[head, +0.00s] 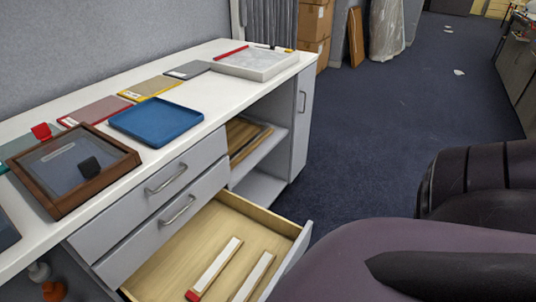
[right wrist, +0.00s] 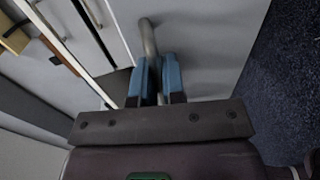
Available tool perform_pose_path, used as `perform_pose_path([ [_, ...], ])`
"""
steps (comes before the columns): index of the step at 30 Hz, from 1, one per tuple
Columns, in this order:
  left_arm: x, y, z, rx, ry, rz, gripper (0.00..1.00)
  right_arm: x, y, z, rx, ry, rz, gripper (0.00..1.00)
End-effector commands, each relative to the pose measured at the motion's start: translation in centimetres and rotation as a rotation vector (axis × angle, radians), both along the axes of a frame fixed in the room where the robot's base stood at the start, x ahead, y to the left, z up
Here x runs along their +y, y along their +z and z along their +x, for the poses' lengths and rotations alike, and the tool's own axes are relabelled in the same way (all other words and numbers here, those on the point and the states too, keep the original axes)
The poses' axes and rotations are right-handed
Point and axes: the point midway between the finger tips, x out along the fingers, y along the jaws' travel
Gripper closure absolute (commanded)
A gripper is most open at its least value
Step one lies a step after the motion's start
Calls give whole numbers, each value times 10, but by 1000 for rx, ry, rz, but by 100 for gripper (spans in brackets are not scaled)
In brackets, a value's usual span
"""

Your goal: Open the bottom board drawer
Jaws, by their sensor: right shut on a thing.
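The bottom drawer (head: 225,243) of the grey cabinet stands pulled well out in the head view, with its pale wooden inside showing. Two long white pieces, at least one with a red end (head: 192,296), lie in it. In the right wrist view, the blue fingers of my right gripper (right wrist: 157,80) are shut on a metal bar handle (right wrist: 148,38) on a grey front (right wrist: 205,45). My right arm hides that handle and part of the drawer front in the head view. My left gripper is in neither view.
Two drawers above are closed, with bar handles (head: 167,180). The white top (head: 215,95) bears a blue tray (head: 156,121), a brown framed case (head: 72,168) and several flat boards. An open shelf (head: 258,185) is beside the drawers. Dark carpet (head: 390,130) is clear to the right.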

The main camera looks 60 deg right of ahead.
Motion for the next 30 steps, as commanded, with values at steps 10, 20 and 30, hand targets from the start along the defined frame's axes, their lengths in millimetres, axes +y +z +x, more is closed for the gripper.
perform_pose_path([
  [10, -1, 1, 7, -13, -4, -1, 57, -2, -2, -34, 7, -4, -1, 100],
  [20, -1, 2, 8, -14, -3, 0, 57, -2, -1, -36, 6, -4, -1, 100],
  [30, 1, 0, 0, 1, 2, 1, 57, -2, -1, -35, 3, -2, -1, 81],
])
